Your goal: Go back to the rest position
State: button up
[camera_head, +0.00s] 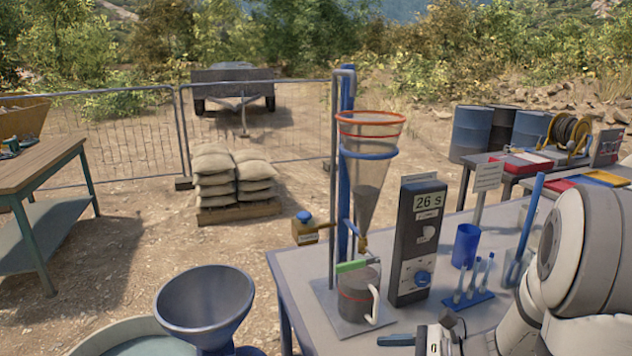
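My white arm comes in from the right edge, and my gripper (425,340) is low at the bottom edge, over the front of the grey table (300,290). Part of it is cut off by the frame, so I cannot tell whether it is open or shut. To its upper left, a grey measuring cup (358,300) with a red line and a pale handle stands under a tall clear funnel (370,180) on a stand. A green bar (352,266) lies at the cup's top. My gripper appears apart from the cup.
A timer box (414,245) reading 26 s stands right of the cup. A blue cup (466,245) and a blue rack (468,302) with several small tubes stand near my arm. A large blue-grey funnel (205,305) is at the lower left. Open dirt lies beyond the table.

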jog(key=s+a+r+n+g+h, duration=0.1)
jog(key=s+a+n+g+h, duration=0.35)
jog(key=s+n, duration=0.45)
jog(key=s+d+r+n+t+h, duration=0.2)
jog(key=d+r+n+h, duration=0.3)
jog(key=n+h, duration=0.3)
jog(key=shift+s+d+n, duration=0.35)
jog(key=shift+n, duration=1.75)
jog(key=shift+t, duration=0.25)
